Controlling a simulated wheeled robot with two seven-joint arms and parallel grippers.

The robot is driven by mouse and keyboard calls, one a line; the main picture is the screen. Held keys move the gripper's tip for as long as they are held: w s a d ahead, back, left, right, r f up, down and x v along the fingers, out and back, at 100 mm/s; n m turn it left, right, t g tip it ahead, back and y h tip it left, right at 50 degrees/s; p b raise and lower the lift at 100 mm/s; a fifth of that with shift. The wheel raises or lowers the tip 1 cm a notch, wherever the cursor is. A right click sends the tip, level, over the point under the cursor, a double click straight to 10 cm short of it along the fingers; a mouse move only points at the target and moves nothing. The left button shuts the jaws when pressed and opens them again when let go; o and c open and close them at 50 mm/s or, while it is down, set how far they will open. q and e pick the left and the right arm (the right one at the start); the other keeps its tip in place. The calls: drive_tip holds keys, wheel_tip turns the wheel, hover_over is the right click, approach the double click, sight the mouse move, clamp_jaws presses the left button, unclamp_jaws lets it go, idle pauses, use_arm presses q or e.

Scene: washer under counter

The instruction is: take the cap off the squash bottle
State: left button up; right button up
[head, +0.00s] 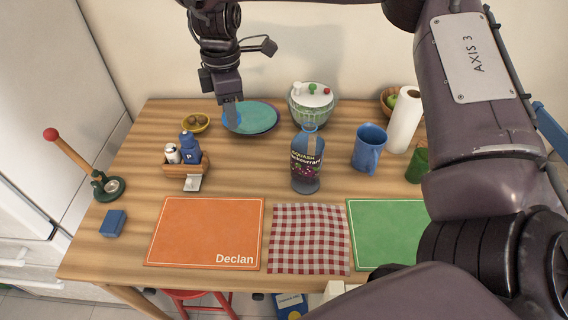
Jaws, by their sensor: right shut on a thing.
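The squash bottle (307,170), with a dark label, stands upright on the wooden table near the middle. My left gripper is not in view.
A salad spinner (311,104) stands behind the bottle and a blue jug (368,147) to its right. A wooden caddy (186,167) holds a blue bottle and a shaker. A checked cloth (309,239) and an orange mat (206,231) lie in front. My right arm covers the right side.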

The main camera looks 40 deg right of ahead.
drive_tip(key=n, duration=0.1)
drive_tip(key=d+f+n, duration=0.1)
drive_tip(key=n, duration=0.1)
drive_tip(key=f+n, duration=0.1)
drive_tip(key=shift+w+d+n, duration=0.25)
drive_tip(key=shift+w+n, duration=0.05)
drive_tip(key=d+f+n, duration=0.2)
drive_tip(key=n, duration=0.5)
drive_tip(key=n+b, duration=0.3)
drive_tip(key=n, duration=0.9)
hover_over(265, 186)
wheel_tip(265, 186, down, 12)
wheel_tip(265, 186, down, 7)
drive_tip(key=shift+r, duration=0.15)
drive_tip(key=shift+w+f, duration=0.1)
drive_tip(key=shift+f, duration=2.5)
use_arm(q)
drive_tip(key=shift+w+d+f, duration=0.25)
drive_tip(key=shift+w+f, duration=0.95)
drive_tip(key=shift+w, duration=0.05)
